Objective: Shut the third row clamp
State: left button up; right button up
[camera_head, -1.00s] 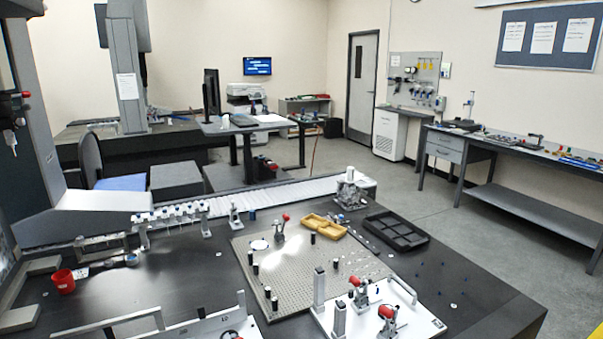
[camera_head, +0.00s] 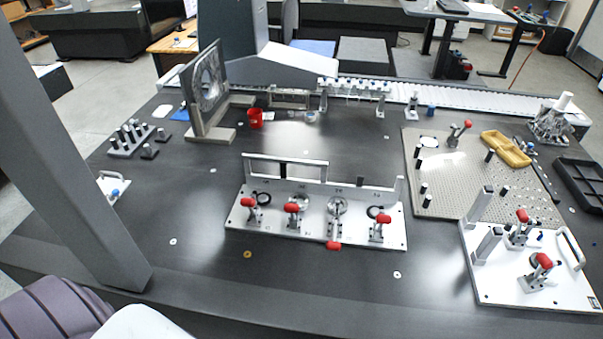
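A row of several toggle clamps with red handles stands on a white fixture plate (camera_head: 300,226) in the middle of the dark table. The third clamp from the left (camera_head: 336,211) differs from the others: its red handle (camera_head: 333,245) hangs low over the plate's front edge. The first clamp's handle (camera_head: 248,203), the second clamp's handle (camera_head: 292,208) and the fourth clamp's handle (camera_head: 383,219) sit higher, above the plate. Round parts lie by the clamps. Neither of my grippers is in view.
A white plate (camera_head: 495,284) with two red-handled clamps stands at the right. A perforated plate (camera_head: 440,185) with another red-handled clamp lies behind it. A thick grey column crosses the left side. The table front is mostly clear.

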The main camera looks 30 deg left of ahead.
aim_at(293, 209)
jog(key=u, duration=0.95)
